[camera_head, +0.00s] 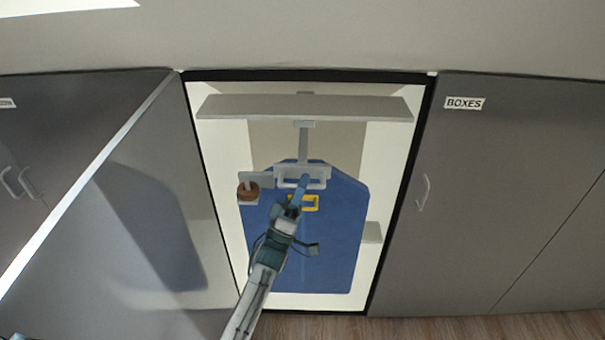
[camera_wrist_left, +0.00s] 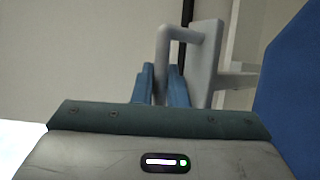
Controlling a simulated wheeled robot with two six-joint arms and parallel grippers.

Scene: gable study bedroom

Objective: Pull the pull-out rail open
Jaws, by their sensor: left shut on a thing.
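The pull-out rail (camera_head: 303,145) is a grey bar under the shelf in the open middle cabinet. Its front end carries a pale plate with a loop handle (camera_head: 316,184). My left gripper (camera_head: 302,182) reaches up from below and is shut on that handle. In the left wrist view the blue fingers (camera_wrist_left: 162,84) close around one leg of the grey handle (camera_wrist_left: 182,35), beside the upright front plate (camera_wrist_left: 205,58). The fingers hide part of the handle. My right gripper is not in view.
A grey shelf (camera_head: 350,107) spans the cabinet top. A large blue shape (camera_head: 335,235) fills much of the interior, with a yellow loop (camera_head: 316,203) in front. A brown round thing (camera_head: 248,187) is at the left. Grey doors flank the opening, the right labelled BOXES (camera_head: 464,103).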

